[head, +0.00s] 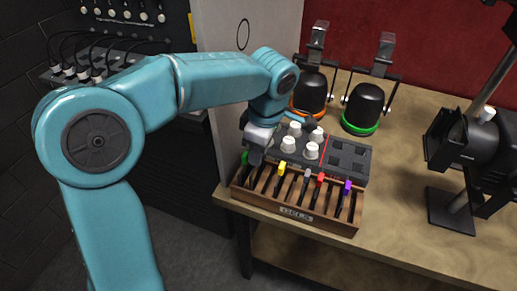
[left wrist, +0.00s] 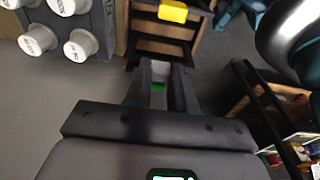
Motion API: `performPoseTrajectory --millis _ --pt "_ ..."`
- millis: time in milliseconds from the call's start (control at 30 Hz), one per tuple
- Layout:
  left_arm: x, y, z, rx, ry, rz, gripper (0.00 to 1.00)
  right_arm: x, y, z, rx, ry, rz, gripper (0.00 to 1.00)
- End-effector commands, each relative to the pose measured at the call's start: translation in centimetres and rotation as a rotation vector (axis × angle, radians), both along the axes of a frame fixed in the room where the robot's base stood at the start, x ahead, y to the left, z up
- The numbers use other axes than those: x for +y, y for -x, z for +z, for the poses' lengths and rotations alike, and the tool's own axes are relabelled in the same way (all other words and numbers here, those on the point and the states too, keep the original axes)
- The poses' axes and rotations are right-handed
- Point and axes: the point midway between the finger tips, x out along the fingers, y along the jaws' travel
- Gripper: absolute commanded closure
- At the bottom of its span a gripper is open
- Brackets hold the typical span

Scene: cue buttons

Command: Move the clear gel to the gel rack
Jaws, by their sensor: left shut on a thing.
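The gel rack (head: 290,211) is a wooden box with narrow slots at the table's front left edge; part of it shows in the left wrist view (left wrist: 193,36). A pale grey tab (head: 307,173), which looks like the clear gel, sits in the rack between the yellow gel (head: 282,168) and the red gel (head: 320,178). My left gripper (head: 254,157) is at the rack's left end, pointing down. It is shut on what looks like the green gel (head: 245,159); green shows between its fingers in the left wrist view (left wrist: 158,88). My right gripper is not in view.
A dark panel with white knobs (head: 311,150) stands just behind the rack. Two black lamps, one orange-ringed (head: 310,93) and one green-ringed (head: 364,105), are further back. A black lamp on a stand (head: 465,150) is at right. The table's front right is clear.

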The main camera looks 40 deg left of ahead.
Motion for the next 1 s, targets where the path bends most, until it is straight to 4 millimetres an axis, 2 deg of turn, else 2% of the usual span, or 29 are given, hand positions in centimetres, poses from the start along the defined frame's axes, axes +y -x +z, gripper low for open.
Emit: performPoseTrajectory --millis 300,600,633,700,733,1000 --pt "0.01 0.01 -1.1 0.0 0.0 0.0 1.0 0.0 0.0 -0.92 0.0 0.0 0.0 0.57" --pt "0.01 0.0 -1.13 0.0 0.0 0.0 1.0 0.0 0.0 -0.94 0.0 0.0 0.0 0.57" --pt "0.0 0.0 -1.13 0.0 0.0 0.0 0.73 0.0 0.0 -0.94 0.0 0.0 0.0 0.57" --pt "0.0 0.0 -1.13 0.0 0.0 0.0 0.5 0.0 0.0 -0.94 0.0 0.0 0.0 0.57" --pt "0.0 0.0 -1.13 0.0 0.0 0.0 0.46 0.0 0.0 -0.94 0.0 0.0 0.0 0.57" --pt "-0.01 0.0 -1.06 0.0 0.0 0.0 0.46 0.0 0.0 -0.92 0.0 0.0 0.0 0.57"
